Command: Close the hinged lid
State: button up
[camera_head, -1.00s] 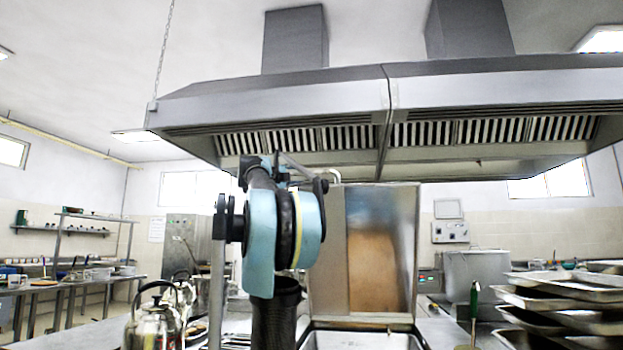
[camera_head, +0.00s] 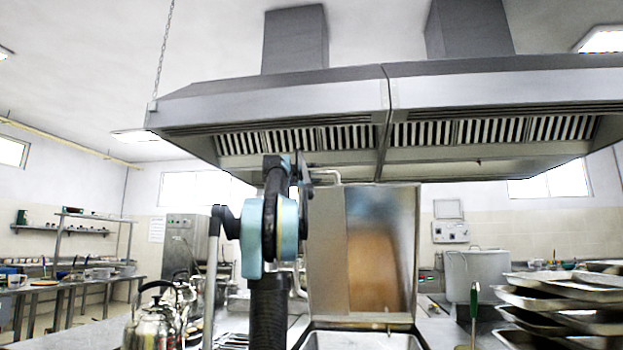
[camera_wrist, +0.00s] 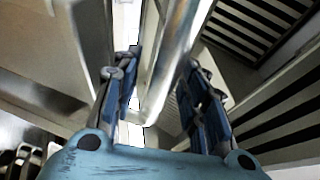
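The hinged lid (camera_head: 332,245) is a square steel panel standing upright, open, behind the steel basin (camera_head: 362,341) in the head view. A bent metal handle (camera_head: 330,174) sticks out near its top left edge. My gripper (camera_wrist: 163,88) has its two blue-and-black fingers spread apart in the wrist view. A shiny metal bar (camera_wrist: 172,65), which looks like the lid's handle, runs between the fingers with gaps visible beside it. In the head view my arm stands just left of the lid, and its fingertips are hard to make out.
A large extractor hood (camera_head: 300,104) hangs above the lid. A kettle (camera_head: 153,320) stands at the lower left. Stacked trays (camera_head: 560,296) and a green-handled tool (camera_head: 474,302) are at the right. A large pot (camera_head: 477,272) stands behind them.

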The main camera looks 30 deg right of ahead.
grip_shut()
jog(key=shift+s, duration=0.1)
